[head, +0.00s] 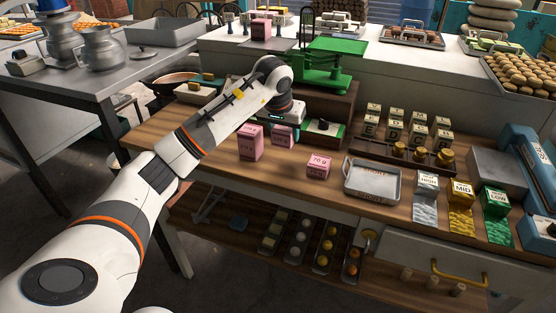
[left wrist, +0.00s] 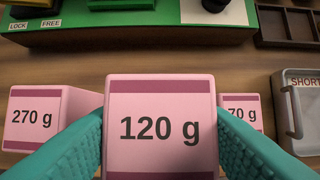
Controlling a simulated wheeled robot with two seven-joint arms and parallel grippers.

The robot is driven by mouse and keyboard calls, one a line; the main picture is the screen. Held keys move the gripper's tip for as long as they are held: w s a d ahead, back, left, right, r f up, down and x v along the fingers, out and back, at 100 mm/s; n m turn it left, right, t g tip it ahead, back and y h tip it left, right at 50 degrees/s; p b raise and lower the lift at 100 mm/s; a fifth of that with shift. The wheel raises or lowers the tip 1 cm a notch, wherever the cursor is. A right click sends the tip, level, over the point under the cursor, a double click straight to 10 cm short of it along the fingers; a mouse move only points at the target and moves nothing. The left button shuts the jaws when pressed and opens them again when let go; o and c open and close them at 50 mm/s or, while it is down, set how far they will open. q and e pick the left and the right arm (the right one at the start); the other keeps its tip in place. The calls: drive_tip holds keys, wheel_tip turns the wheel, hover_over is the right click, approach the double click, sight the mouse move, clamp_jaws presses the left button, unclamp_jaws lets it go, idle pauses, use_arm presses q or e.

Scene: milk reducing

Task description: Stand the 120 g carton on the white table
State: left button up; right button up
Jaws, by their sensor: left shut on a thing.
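The pink 120 g carton (left wrist: 160,128) is upright between the teal fingers of my left gripper (left wrist: 160,140), which is shut on it. In the head view this carton (head: 282,136) shows below my left wrist (head: 288,112), over the wooden bench; I cannot tell whether it touches the bench. The fingers are mostly hidden there. The 270 g carton (head: 250,142) stands to its left and the 70 g carton (head: 319,166) to its right. The white table (head: 390,72) is behind the bench, with another pink carton (head: 261,29) on it. My right gripper is not in view.
A green balance (head: 320,68) stands behind my gripper. A grey SHORT tray (head: 373,180) is to the right on the bench, with a rack of weights (head: 400,152) behind it. Trays of food fill parts of the white table's right side.

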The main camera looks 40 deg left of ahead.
sight(280, 136)
use_arm(q)
wheel_tip(280, 136, down, 3)
drive_tip(key=shift+w+a+r, duration=0.15)
drive_tip(key=shift+f+p, duration=0.4)
drive_tip(key=shift+f, duration=1.7)
drive_tip(key=shift+f, duration=0.2)
drive_tip(key=o, duration=1)
drive_tip(key=shift+s+r, duration=0.25)
drive_tip(key=shift+r, duration=0.4)
drive_tip(key=b+v, duration=0.1)
drive_tip(key=v, duration=1)
drive_tip(key=shift+s, duration=0.15)
